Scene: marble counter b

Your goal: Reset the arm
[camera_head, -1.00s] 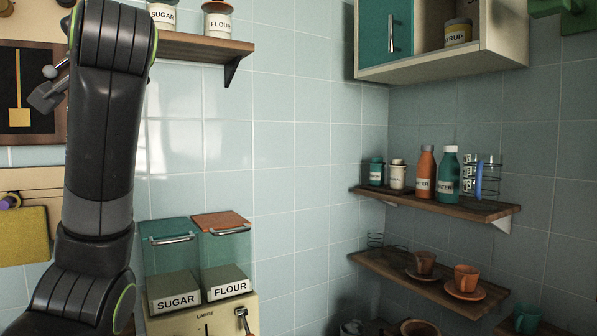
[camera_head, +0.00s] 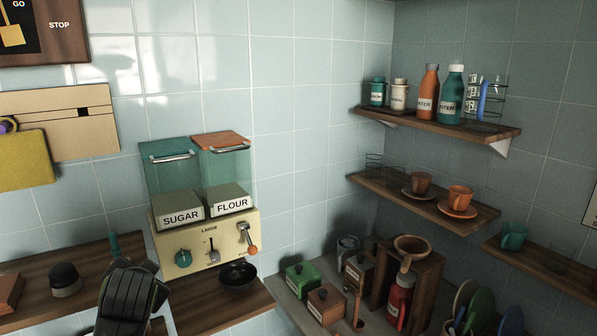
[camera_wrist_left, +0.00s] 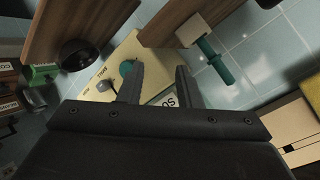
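My left arm (camera_head: 128,298) shows at the bottom left of the head view, low in front of the wooden counter. Its gripper is not clearly visible there. In the left wrist view my left gripper (camera_wrist_left: 157,80) has its two dark fingers apart, with nothing held between them. Beyond the fingers is the cream dispenser (camera_wrist_left: 108,72) with a teal knob and part of its sugar label. The same dispenser (camera_head: 207,243) stands upright against the tiled wall in the head view. My right gripper is in neither view.
A black bowl (camera_head: 239,276) sits beside the dispenser. A green box (camera_head: 301,279) and a brown box (camera_head: 327,303) stand on the grey counter to the right. Wall shelves hold an orange bottle (camera_head: 428,92) and cups. A yellow cloth-like item (camera_head: 24,160) hangs at left.

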